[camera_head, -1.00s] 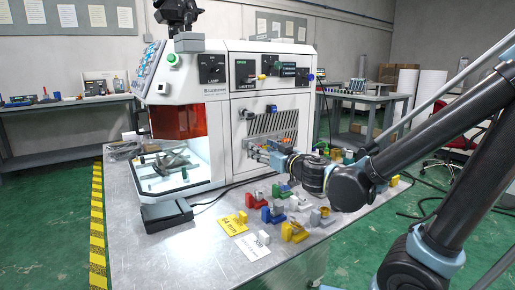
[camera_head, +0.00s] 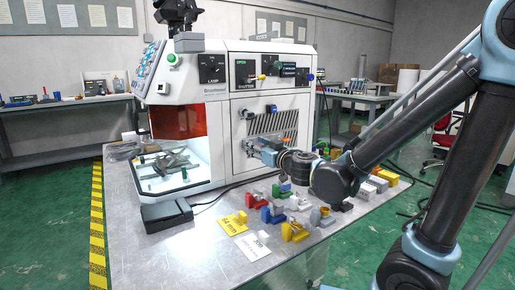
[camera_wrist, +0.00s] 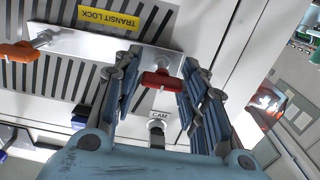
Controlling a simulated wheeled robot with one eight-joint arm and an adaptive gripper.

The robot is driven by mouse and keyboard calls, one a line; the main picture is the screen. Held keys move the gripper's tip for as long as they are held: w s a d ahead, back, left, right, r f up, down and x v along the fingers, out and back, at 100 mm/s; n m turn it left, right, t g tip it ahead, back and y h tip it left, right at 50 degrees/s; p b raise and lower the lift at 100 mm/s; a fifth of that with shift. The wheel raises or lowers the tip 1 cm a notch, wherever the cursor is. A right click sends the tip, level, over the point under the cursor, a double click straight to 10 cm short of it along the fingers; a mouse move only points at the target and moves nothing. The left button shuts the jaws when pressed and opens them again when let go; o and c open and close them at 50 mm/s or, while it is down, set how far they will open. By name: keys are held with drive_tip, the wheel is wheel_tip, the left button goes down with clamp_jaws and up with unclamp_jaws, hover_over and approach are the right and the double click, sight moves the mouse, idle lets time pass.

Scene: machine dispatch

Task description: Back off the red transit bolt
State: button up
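The red transit bolt (camera_wrist: 160,80) has a T-shaped head and sits at one end of a pale metal bar on the machine's vent panel. In the wrist view it lies between the two fingers of my gripper (camera_wrist: 160,64). The fingers stand apart on either side of it, and no firm contact is visible. An orange bolt (camera_wrist: 20,51) sits at the bar's other end, left of my gripper. A yellow TRANSIT LOCK label (camera_wrist: 108,19) is above the bar. In the head view my gripper (camera_head: 253,146) is at the machine's front, and its fingers hide the red bolt.
A CAM fitting (camera_wrist: 157,127) is close below the bolt in the wrist view. The white machine (camera_head: 225,120) stands on a metal table (camera_head: 190,255). Several coloured blocks and a yellow card (camera_head: 233,224) lie in front, below my arm.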

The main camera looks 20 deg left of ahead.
drive_tip(key=c, duration=0.4)
drive_tip(key=shift+n, duration=0.3)
